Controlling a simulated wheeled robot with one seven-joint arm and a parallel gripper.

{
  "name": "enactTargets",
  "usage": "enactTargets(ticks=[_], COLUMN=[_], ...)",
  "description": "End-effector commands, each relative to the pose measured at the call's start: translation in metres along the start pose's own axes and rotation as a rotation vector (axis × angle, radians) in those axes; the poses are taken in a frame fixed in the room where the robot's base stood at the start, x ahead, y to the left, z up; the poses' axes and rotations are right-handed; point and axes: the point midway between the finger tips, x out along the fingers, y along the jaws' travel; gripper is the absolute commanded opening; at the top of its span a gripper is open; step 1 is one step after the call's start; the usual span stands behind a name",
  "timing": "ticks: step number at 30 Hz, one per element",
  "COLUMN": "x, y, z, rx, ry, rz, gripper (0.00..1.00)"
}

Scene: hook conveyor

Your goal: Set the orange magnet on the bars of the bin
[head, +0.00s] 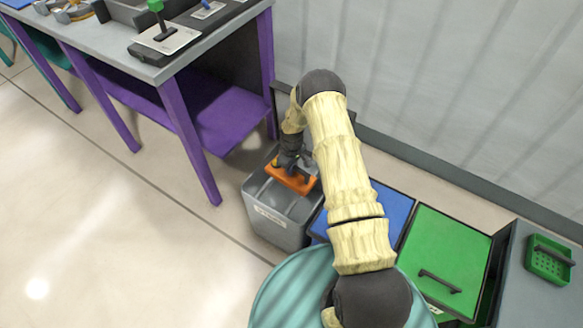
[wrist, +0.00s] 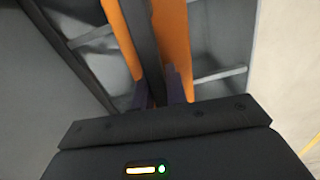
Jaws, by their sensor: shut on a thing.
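The orange magnet (head: 291,179) is a flat orange block with a dark handle, over the open top of the grey bin (head: 272,229). My gripper (head: 290,160) reaches down from above and is shut on the magnet's dark handle. In the wrist view the orange magnet (wrist: 174,40) shows on both sides of the dark handle (wrist: 143,45), with my gripper (wrist: 163,95) at the handle. Grey bars (wrist: 218,75) of the bin run close beneath the magnet. I cannot tell whether the magnet touches the bars.
A blue-lidded bin (head: 392,208) and a green-lidded bin (head: 445,262) stand to the right of the grey bin. A grey-topped table with purple legs (head: 190,150) stands at the left. A green basket (head: 548,262) sits at the far right. The floor at lower left is clear.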

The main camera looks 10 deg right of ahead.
Motion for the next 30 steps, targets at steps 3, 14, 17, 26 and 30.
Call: enactTargets(ticks=[3,14,17,26,30], x=[-0.0007,0.0017,0.0024,0.0044,0.0045], y=[0.0010,0.0010,0.0010,0.0010,0.0009], z=[-0.0013,-0.0013,-0.0013,-0.0013,-0.0012], rx=[0.000,0.000,0.000,0.000,0.000], ry=[0.003,0.003,0.003,0.003,0.003], rz=[0.002,0.002,0.002,0.002,0.002], gripper=[0.00,0.00,0.00,0.00,0.32])
